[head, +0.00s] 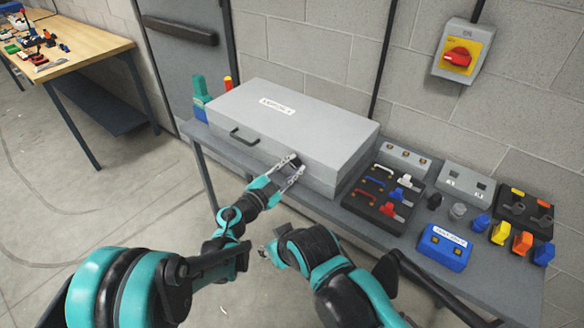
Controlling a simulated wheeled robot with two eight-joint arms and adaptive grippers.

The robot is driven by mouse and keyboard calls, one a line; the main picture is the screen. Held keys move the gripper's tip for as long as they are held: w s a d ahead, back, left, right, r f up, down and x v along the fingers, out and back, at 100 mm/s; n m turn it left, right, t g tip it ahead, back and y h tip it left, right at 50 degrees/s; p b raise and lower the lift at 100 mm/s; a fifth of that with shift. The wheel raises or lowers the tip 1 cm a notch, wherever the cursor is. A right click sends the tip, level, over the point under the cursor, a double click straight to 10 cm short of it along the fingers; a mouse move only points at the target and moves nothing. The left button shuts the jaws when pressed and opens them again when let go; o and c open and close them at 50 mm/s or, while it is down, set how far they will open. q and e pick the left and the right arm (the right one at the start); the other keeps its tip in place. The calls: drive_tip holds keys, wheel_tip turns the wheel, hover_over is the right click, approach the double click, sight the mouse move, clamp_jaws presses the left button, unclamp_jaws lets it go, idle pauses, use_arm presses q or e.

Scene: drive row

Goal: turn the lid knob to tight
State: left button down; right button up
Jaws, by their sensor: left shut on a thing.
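A large grey case (290,125) with a closed, labelled lid lies on the grey bench. A dark knob (294,160) is on its front face, right of a black handle (245,137), and is mostly hidden by my gripper. My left gripper (291,168) reaches the case front with its fingers shut around the knob. The knob's turn angle and any tight mark cannot be made out. My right gripper (268,252) is low in the middle, in front of the bench and apart from the case; its fingers are too small to read.
Right of the case are a black tray (375,213) with coloured handles, a blue labelled box (444,248) and several small coloured parts. A red rotary switch (459,56) is on the wall. A wooden table (85,50) stands far left. The floor between is clear.

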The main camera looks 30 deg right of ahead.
use_arm(q)
drive_tip(key=m, duration=0.6)
drive_tip(key=shift+f+m, duration=0.1)
drive_tip(key=shift+m, duration=0.2)
drive_tip(key=m, duration=0.6)
drive_tip(key=shift+s+f+m, duration=0.1)
drive_tip(key=shift+m, duration=0.3)
drive_tip(key=c, duration=1.3)
unclamp_jaws()
drive_tip(key=shift+o, duration=0.2)
drive_tip(key=v, duration=1.2)
